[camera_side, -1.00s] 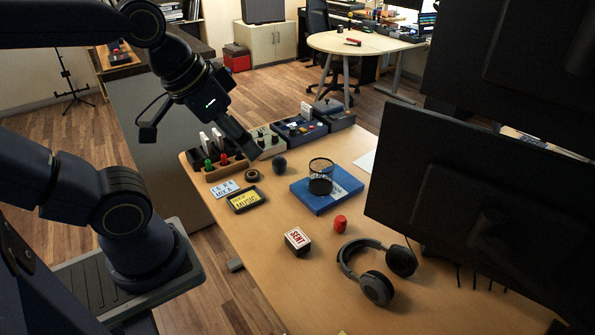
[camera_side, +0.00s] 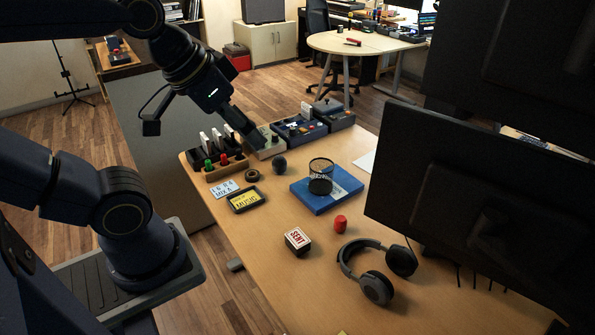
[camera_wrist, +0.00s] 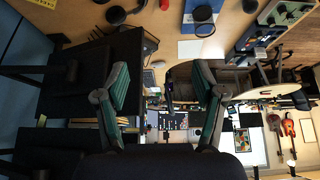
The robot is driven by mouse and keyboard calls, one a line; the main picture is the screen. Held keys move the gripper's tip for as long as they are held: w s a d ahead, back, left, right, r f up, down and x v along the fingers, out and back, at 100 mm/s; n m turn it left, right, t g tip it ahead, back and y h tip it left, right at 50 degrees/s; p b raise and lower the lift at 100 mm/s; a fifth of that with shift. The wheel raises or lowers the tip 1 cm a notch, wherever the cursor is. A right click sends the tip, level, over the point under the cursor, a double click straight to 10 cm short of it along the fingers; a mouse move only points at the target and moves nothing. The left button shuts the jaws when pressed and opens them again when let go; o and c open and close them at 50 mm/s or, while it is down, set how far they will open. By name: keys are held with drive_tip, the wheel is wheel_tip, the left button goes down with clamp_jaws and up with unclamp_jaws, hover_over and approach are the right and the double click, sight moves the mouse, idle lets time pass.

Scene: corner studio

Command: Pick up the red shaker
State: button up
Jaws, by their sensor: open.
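The red shaker (camera_side: 340,224) is a small rounded red piece standing on the wooden desk, between the headphones and the blue book in the side view. In the wrist view the shaker (camera_wrist: 164,5) shows at the top edge, partly cut off. My gripper (camera_side: 247,133) is above the far left part of the desk, well away from the shaker and higher than it. In the wrist view my gripper (camera_wrist: 162,88) has its two fingers spread wide with nothing between them.
Headphones (camera_side: 376,290) and a card box (camera_side: 297,240) lie close to the shaker. A blue book (camera_side: 311,200) carries a dark mesh cup. A rack (camera_side: 229,168) with green and red pieces stands at left. Large dark monitors (camera_side: 480,205) overhang the desk's right side.

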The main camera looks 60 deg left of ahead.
drive_tip(key=w+r, duration=0.4)
drive_tip(key=w, duration=0.2)
drive_tip(key=g, duration=0.4)
hover_over(341, 218)
drive_tip(key=w, duration=0.1)
wheel_tip(341, 218, down, 19)
drive_tip(key=f, duration=0.7)
drive_tip(key=f+g, duration=0.1)
drive_tip(key=f, duration=0.5)
drive_tip(key=s+f+n+g, duration=0.1)
drive_tip(key=f, duration=0.6)
drive_tip(key=shift+s+f, duration=0.1)
drive_tip(key=shift+f, duration=3.25)
drive_tip(key=c, duration=1.2)
drive_tip(key=shift+r, duration=0.1)
